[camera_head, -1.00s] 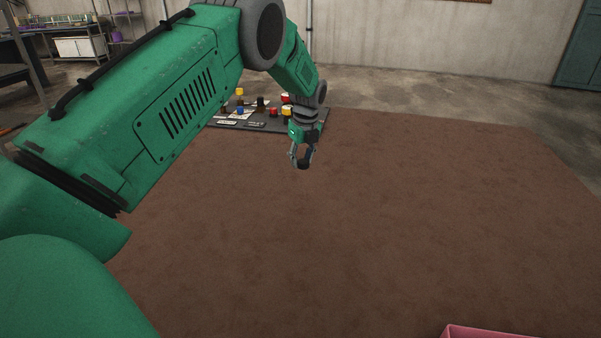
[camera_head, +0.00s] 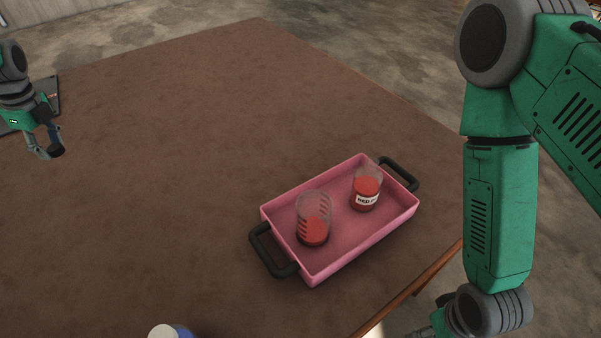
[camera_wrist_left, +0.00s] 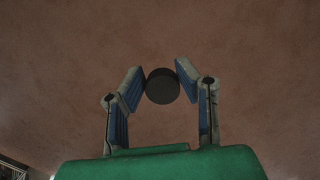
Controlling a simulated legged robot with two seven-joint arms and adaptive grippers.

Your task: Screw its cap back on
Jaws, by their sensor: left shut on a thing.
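My left gripper (camera_head: 46,146) is over the mat at the left edge of the head view. It is shut on a dark round cap (camera_wrist_left: 162,86), held between the fingertips in the left wrist view. A clear jar (camera_head: 366,190) with red contents and a white label reading "RED P" stands upright in a pink tray (camera_head: 365,246), far to the right of that gripper. No cap shows on this jar. My right arm comes down at the right; only a green part of its gripper shows at the bottom edge, its fingers out of frame.
A clear beaker (camera_head: 313,224) with red marks and red contents stands beside the jar in the tray. A white-topped blue container (camera_head: 170,331) is cut off at the bottom edge. A dark board (camera_head: 52,92) lies at the far left. The brown mat's middle is clear.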

